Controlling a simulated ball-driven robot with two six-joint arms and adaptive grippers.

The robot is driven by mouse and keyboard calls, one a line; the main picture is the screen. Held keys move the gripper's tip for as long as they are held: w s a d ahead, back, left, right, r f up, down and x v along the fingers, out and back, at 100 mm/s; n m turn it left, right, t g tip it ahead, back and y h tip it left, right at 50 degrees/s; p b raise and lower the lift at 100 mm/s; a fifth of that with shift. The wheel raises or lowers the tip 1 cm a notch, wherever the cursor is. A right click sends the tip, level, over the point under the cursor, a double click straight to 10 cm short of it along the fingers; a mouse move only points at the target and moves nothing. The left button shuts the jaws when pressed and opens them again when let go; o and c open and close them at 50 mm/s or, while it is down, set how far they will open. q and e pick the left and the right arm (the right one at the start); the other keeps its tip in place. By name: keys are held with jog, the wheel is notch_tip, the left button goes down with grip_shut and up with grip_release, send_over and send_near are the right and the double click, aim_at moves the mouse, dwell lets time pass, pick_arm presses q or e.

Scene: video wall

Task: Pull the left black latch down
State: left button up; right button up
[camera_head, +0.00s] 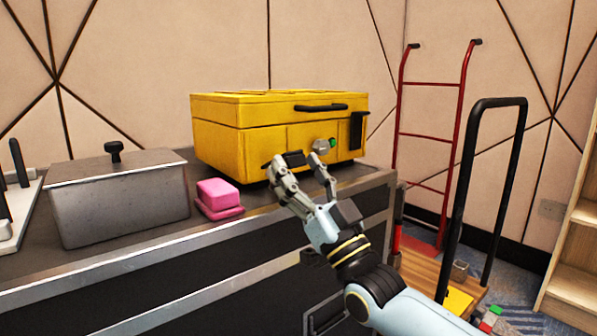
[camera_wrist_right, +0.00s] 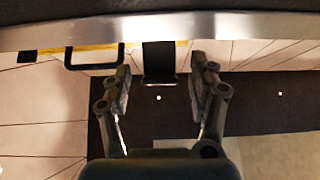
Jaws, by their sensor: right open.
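A yellow case (camera_head: 219,137) stands on the counter, its lid closed, with a black handle (camera_head: 320,107) on its front. The left black latch (camera_head: 291,158) is low on the case front, partly hidden by my gripper. The right black latch (camera_head: 357,131) stands upright near the right corner. My right gripper (camera_head: 297,163) is open at the left latch. In the right wrist view the latch (camera_wrist_right: 158,62) lies between the spread fingers (camera_wrist_right: 160,82), with a gap on each side; I see no contact. My left gripper is not in view.
A pink block stack (camera_head: 219,198) and a grey lidded box (camera_head: 120,203) stand left on the counter (camera_head: 150,249). A red hand truck (camera_head: 431,134) and a black-handled cart (camera_head: 468,180) stand right.

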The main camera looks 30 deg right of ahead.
jog(key=v, duration=1.2)
